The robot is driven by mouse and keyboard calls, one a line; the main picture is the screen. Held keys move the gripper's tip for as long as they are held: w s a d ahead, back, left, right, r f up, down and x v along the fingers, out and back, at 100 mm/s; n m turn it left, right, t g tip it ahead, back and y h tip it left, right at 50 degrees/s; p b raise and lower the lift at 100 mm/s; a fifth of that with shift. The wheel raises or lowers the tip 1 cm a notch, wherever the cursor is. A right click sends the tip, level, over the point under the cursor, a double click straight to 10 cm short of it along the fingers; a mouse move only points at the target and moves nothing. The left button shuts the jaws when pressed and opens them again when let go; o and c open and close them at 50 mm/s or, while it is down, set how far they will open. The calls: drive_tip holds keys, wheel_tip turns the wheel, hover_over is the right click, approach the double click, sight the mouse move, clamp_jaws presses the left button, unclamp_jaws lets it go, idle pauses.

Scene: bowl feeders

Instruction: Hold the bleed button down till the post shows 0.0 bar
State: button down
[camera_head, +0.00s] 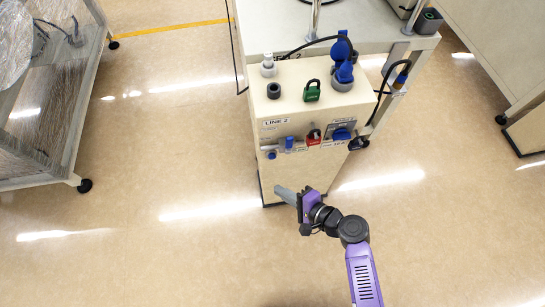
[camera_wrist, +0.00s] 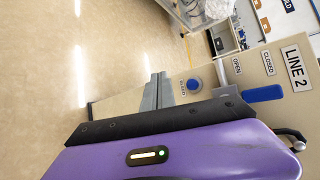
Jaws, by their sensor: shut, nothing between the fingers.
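The post (camera_head: 300,170) is a beige cabinet labelled LINE 2. The bleed button (camera_wrist: 193,85) is a small round blue button in a light ring, low on the panel; it also shows at the panel's left in the head view (camera_head: 271,155). My gripper (camera_head: 285,193) is shut and empty, its grey fingers pointing left below the button. In the wrist view the shut fingers (camera_wrist: 158,92) appear just left of the button, apart from it. The button looks uncovered. I cannot read any bar value.
A blue valve handle (camera_head: 288,143) sits beside the button, with a red lock (camera_head: 313,137) and a blue fitting (camera_head: 342,134) to its right. A green padlock (camera_head: 312,92) is on top. A wrapped cart (camera_head: 75,130) stands left. Floor between is clear.

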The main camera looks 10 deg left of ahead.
sight(272, 156)
drive_tip(key=w+a+b, duration=0.2)
drive_tip(key=w, duration=0.5)
drive_tip(key=shift+w, duration=0.25)
drive_tip(key=shift+w+a, duration=0.1)
idle(1.8)
drive_tip(key=shift+w+a+b, duration=0.1)
drive_tip(key=shift+w+b, duration=0.2)
drive_tip(key=shift+b, duration=0.05)
drive_tip(key=shift+w+a, duration=0.15)
drive_tip(key=shift+w, duration=0.35)
idle(4.3)
